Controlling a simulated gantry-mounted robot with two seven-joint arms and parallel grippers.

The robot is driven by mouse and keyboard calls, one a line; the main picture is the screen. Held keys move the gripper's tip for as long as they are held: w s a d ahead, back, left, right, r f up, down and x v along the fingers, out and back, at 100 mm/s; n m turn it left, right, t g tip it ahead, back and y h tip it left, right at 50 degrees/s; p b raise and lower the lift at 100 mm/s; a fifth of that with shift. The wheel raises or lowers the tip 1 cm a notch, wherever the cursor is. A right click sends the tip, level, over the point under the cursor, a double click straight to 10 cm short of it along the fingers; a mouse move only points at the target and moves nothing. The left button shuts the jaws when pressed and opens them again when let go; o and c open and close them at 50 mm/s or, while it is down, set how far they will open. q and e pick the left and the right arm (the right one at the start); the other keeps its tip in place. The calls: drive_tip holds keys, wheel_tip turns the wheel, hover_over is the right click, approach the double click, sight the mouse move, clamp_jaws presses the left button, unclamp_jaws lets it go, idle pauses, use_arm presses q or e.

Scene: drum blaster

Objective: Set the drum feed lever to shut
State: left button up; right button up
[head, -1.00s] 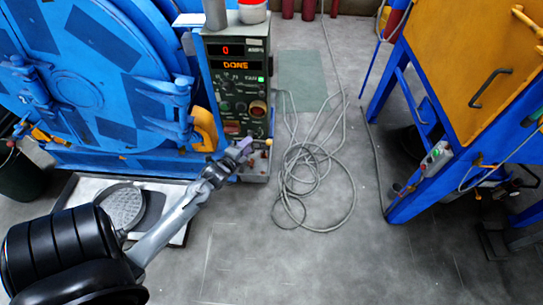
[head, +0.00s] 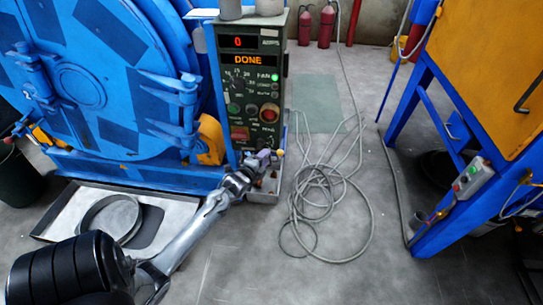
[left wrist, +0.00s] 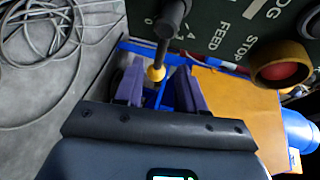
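The drum feed lever is a dark rod with a yellow ball knob (left wrist: 155,73), low on the control panel (head: 234,90). In the left wrist view its rod hangs down from a dark hub beside the word FEED, with a 0 mark to the left. The yellow knob also shows in the head view (head: 279,153) at the panel's lower right. My left gripper (left wrist: 158,82) is open, one purple finger on each side of the knob. I see gaps beside the knob; its depth between the fingers is unclear. My right gripper is out of view.
The panel display reads 0 and DONE. A red stop button (left wrist: 281,68) sits right of the lever. The blue drum machine (head: 90,80) stands left. A loose grey cable (head: 325,195) lies on the floor, and a blue-framed yellow cabinet (head: 500,70) stands right.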

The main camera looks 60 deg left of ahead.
use_arm(q)
drive_tip(key=shift+b+x, duration=1.35)
drive_tip(key=shift+x, duration=1.6)
clamp_jaws()
